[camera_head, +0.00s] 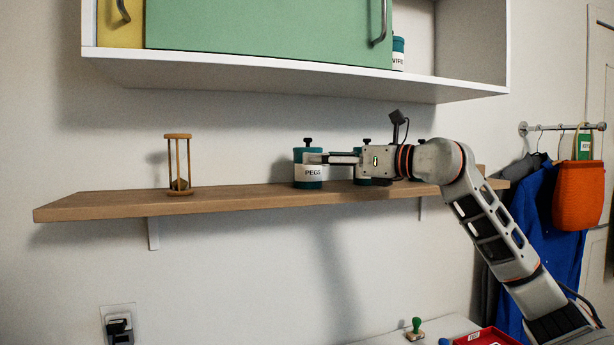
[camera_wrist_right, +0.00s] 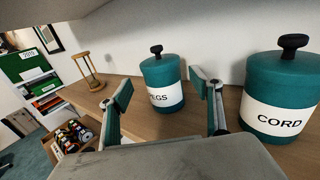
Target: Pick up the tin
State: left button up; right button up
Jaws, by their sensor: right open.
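A teal tin with a white PEGS label and a black knob (camera_head: 308,182) stands upright on the wooden shelf; it also shows in the right wrist view (camera_wrist_right: 163,72). My right gripper (camera_head: 318,158) reaches in from the right at the tin's height. In the right wrist view its open fingers (camera_wrist_right: 162,92) point at the PEGS tin, which appears between them, not gripped. A CORD tin (camera_wrist_right: 280,82) stands to the right, outside the fingers; in the head view it is mostly hidden behind my gripper (camera_head: 362,181). My left gripper is not in view.
The wooden shelf (camera_head: 110,206) also bears an hourglass (camera_head: 179,165) at left, with bare shelf between it and the PEGS tin. A wall cabinet (camera_head: 270,72) hangs above, holding a WIRE tin (camera_head: 398,52). Clothes and an orange bag (camera_head: 578,195) hang at right.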

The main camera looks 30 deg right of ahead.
jog(key=p+x, duration=0.1)
jog(key=x, duration=0.3)
jog(key=shift+w, duration=0.25)
jog(key=shift+w+a, duration=0.1)
jog(key=shift+w, duration=0.35)
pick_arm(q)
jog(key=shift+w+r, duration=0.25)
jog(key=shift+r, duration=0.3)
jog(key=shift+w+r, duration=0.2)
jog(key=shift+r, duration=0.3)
pick_arm(e)
jog(key=c, duration=1.2)
